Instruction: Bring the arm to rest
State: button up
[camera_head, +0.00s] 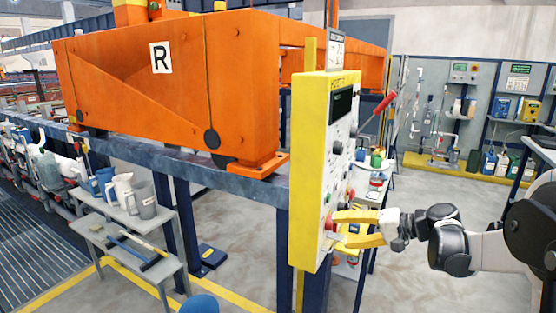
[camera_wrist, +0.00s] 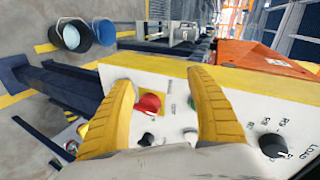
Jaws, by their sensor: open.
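My gripper (camera_head: 350,229) has yellow fingers and is at the lower part of the yellow-edged control panel (camera_head: 310,165) in the head view. My arm reaches in from the right. In the wrist view the gripper (camera_wrist: 168,108) is open, with its two yellow fingers spread apart. Between them shows the panel face with a red button (camera_wrist: 149,103), and nothing is held. I cannot tell whether a fingertip touches the panel. A black knob (camera_wrist: 272,145) sits right of the fingers.
A large orange machine marked R (camera_head: 150,90) stands behind the panel on a dark rail. A grey bench (camera_head: 120,235) with jugs is at left. A red-handled lever (camera_head: 378,112) sticks out from the panel's right side. Open floor (camera_head: 440,190) lies behind my arm.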

jog(key=s+a+r+n+g+h, duration=0.1)
jog(key=s+a+h, duration=0.15)
jog(key=s, duration=0.65)
jog(key=s+a+r+h, duration=0.15)
jog(key=s+h, duration=0.25)
jog(key=s, duration=0.4)
jog(key=s+d+f+n+h, duration=0.1)
jog(key=s+d+f+h, duration=0.1)
jog(key=s, duration=0.5)
jog(key=s+d+f+n+t+h, duration=0.1)
jog(key=s+d+f+h, duration=0.1)
jog(key=s, duration=0.5)
jog(key=shift+f+n+h, duration=0.2)
jog(key=shift+n+h, duration=0.15)
jog(key=shift+n, duration=0.05)
